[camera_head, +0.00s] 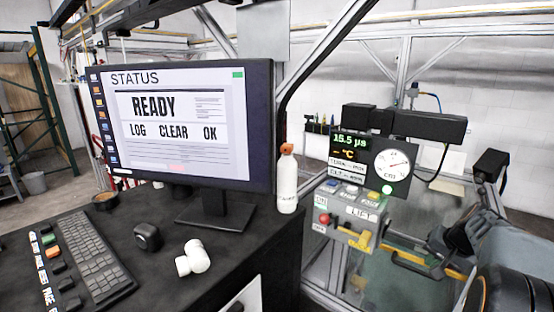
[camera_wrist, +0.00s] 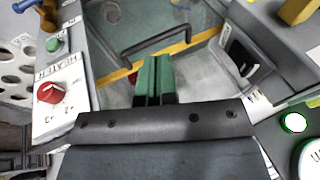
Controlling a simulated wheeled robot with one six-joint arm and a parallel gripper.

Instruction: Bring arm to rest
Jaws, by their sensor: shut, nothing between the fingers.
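My gripper (camera_wrist: 154,80) shows in the wrist view as two green fingers side by side, closed together with nothing between them. In that view it is over a glass-like panel with a yellow strip (camera_wrist: 200,38) and a dark bar handle (camera_wrist: 155,43). In the head view my arm comes in at the right edge, beside the machine. I cannot make out the fingertips clearly there.
A HEATER panel with a red knob (camera_wrist: 49,93) is left of my gripper in the wrist view. A lit green button (camera_wrist: 295,122) is at right. In the head view, a monitor (camera_head: 190,120) reads READY, a white bottle (camera_head: 287,180) stands beside it, and a LIFT panel (camera_head: 345,215) is at centre right.

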